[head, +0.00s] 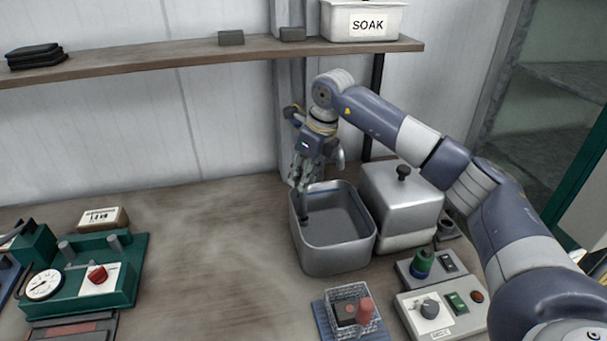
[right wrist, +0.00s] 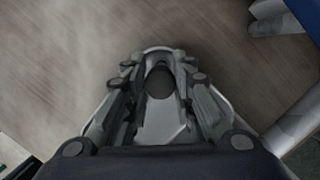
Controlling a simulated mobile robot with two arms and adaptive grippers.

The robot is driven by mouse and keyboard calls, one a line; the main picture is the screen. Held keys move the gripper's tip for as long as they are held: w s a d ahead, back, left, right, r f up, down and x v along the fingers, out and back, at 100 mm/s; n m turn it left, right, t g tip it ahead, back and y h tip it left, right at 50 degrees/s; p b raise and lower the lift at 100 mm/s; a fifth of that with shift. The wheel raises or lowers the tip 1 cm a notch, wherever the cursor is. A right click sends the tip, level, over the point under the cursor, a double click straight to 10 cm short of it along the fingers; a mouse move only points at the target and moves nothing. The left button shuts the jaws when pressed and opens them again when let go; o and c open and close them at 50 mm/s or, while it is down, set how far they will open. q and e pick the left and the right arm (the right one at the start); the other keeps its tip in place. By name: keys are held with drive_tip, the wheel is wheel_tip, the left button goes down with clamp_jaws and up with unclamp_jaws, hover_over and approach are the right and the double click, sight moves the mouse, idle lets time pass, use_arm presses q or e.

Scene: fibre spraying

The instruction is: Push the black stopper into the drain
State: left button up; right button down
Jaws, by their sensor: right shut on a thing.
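My right gripper (head: 302,192) points down over the left side of a grey metal basin (head: 337,258). It is shut on the black stopper (head: 304,220), whose dark end shows just below the fingertips, inside the basin's rim. In the right wrist view, a dark round shape, the stopper (right wrist: 160,82), sits between the two fingers (right wrist: 160,95). The drain cannot be made out, and I cannot tell whether the stopper touches the basin floor. My left gripper is out of view.
A metal box with a black-knobbed lid (head: 402,200) stands right of the basin. In front are a clear tray with red parts (head: 350,308) and a control box (head: 440,315). A green gauge unit (head: 85,285) is at left. The worktop (head: 205,255) between is clear.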

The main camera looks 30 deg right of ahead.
drive_tip(key=shift+f+b, duration=0.65)
drive_tip(key=shift+f, duration=0.55)
drive_tip(key=c, duration=1.3)
unclamp_jaws()
drive_tip(key=shift+r, duration=0.1)
drive_tip(key=shift+r, duration=0.15)
drive_tip(key=v, duration=1.1)
drive_tip(key=shift+s+r, duration=0.1)
drive_tip(key=shift+r, duration=0.2)
drive_tip(key=shift+r, duration=0.1)
